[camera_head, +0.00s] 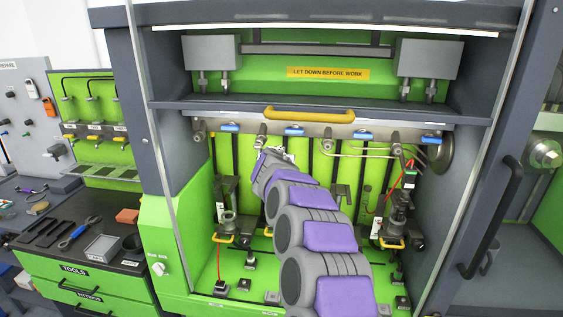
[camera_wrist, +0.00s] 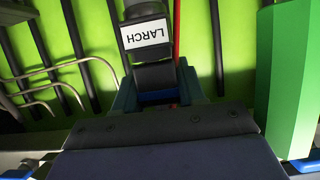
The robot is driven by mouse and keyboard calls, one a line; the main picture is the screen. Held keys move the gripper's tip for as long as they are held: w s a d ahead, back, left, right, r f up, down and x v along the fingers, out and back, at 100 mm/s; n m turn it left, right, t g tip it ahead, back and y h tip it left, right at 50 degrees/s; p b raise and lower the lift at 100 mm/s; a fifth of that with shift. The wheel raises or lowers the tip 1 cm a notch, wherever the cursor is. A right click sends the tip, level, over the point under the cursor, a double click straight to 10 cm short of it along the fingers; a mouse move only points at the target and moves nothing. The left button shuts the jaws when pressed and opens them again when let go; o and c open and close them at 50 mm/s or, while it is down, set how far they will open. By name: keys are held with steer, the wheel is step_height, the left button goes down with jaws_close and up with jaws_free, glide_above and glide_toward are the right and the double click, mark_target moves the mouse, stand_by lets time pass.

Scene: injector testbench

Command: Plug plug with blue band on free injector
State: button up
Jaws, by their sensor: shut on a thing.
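My gripper (camera_head: 272,156) is raised in the middle of the testbench, just below the pipe rail. In the wrist view its jaws (camera_wrist: 157,100) are shut on a dark plug (camera_wrist: 153,76) with a blue band. The plug's white label (camera_wrist: 145,33) reads LARCH, and a red cable (camera_wrist: 176,30) runs beside it. The plug is too small to make out in the head view. One injector (camera_head: 228,219) stands at the left of the bench, apart from my gripper. Another injector (camera_head: 398,215) stands at the right, with a red cable (camera_head: 385,198) near its top.
A pipe rail (camera_head: 330,131) with blue-handled valves crosses above my gripper. A yellow bar (camera_head: 310,115) sits over it. Dark vertical hoses line the green back wall. Small blocks stand on the bench floor. A tool counter (camera_head: 75,235) is outside at left.

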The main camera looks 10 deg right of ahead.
stand_by(0.4)
steer(key=o, duration=1.2)
steer(key=shift+s, duration=0.1)
